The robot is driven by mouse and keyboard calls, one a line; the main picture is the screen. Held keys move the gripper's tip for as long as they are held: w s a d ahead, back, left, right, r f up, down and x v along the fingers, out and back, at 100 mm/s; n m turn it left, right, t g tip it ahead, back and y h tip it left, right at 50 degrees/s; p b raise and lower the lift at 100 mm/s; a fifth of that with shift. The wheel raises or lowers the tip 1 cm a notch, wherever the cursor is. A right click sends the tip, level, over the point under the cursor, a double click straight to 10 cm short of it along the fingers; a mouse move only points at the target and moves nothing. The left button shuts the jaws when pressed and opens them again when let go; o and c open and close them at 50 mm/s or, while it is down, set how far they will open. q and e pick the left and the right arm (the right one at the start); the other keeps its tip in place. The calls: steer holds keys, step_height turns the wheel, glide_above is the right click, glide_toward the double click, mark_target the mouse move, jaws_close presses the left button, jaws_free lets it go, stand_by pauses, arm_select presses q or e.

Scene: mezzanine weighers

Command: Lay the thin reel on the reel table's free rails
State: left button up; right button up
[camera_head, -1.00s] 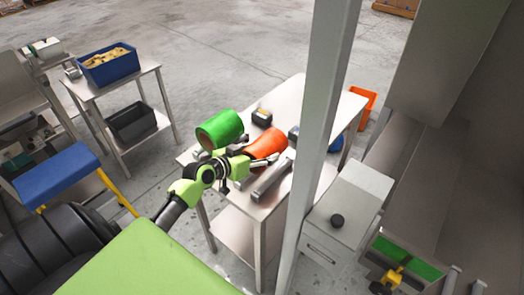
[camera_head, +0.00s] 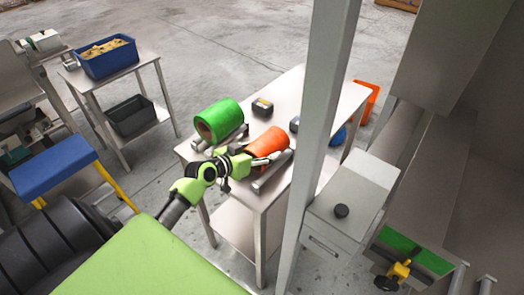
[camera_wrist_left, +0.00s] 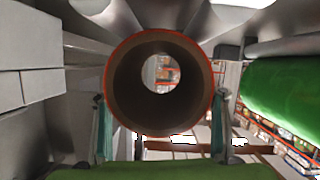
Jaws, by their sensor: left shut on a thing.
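The orange reel (camera_head: 266,145), with a brown hollow core, is held in my left gripper (camera_head: 252,161). It is low over the front part of the reel table (camera_head: 240,215), at the metal rails (camera_head: 272,174); I cannot tell if it touches them. In the left wrist view the reel (camera_wrist_left: 121,88) shows end-on, with a finger of the gripper (camera_wrist_left: 160,126) on each side. A thicker green reel (camera_head: 222,118) lies on the other rails to the left; it also shows in the left wrist view (camera_wrist_left: 282,95). My right gripper is not in view.
A grey post (camera_head: 322,130) stands close to the right of the reels. A cart with a blue bin (camera_head: 108,60) stands at left. A white drawer cabinet (camera_head: 350,205) is right of the post.

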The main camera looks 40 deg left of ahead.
arm_select(q)
steer(key=shift+f+b, duration=0.55)
steer(key=shift+f, duration=0.1)
steer(key=o, duration=1.3)
steer(key=shift+c, duration=0.2)
steer(key=shift+o, duration=1)
steer(key=shift+s, duration=0.15)
